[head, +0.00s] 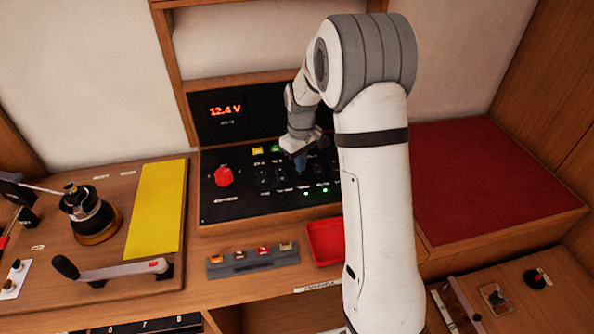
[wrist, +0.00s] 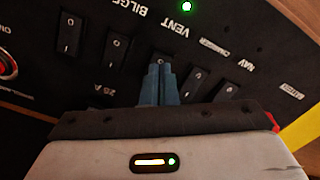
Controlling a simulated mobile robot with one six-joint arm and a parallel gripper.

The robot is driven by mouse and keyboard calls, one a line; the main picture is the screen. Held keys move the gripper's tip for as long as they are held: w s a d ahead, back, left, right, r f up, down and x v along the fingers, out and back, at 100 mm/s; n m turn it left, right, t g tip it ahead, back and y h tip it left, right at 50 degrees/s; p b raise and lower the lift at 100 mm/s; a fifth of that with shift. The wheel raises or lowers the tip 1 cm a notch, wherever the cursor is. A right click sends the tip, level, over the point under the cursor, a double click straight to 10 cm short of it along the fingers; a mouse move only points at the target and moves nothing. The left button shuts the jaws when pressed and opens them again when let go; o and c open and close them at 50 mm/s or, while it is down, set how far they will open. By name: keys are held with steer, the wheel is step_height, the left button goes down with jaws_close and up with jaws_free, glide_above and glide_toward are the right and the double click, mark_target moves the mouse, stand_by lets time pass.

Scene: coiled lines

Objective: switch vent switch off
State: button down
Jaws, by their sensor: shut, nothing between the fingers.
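The black switch panel (head: 215,205) stands at the back of the desk. In the wrist view a row of black rocker switches crosses it. The vent switch (wrist: 161,57) lines up with the VENT label (wrist: 175,29), and a green lamp (wrist: 187,6) is lit beyond that label. My gripper (head: 300,163) is shut and empty at the panel. Its blue fingertips (wrist: 160,70) overlap the vent switch and hide most of it. I cannot tell whether they touch it, or which way its rocker is tilted.
Neighbouring rockers (wrist: 115,50) (wrist: 194,81) sit close on both sides. A red knob (head: 224,176) is left on the panel, with a lit voltage display (head: 225,110) above. A red tray (head: 325,242) lies in front, and a yellow sheet (head: 156,208) is at left.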

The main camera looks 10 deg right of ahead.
mark_target(301, 174)
steer(key=shift+f+b, duration=0.7)
steer(key=shift+f, duration=0.25)
stand_by(0.5)
steer(key=shift+r, duration=0.15)
steer(key=shift+r+p, duration=2.25)
steer(key=shift+r, duration=1.15)
steer(key=s+r+m+t, duration=0.2)
steer(key=s+r+m, duration=0.1)
steer(key=s+r, duration=0.9)
steer(key=s+m+t, duration=0.1)
steer(key=s+m, duration=0.2)
steer(key=s, duration=1.4)
steer(key=shift+a+r+b, duration=0.3)
steer(key=shift+a+b, duration=0.05)
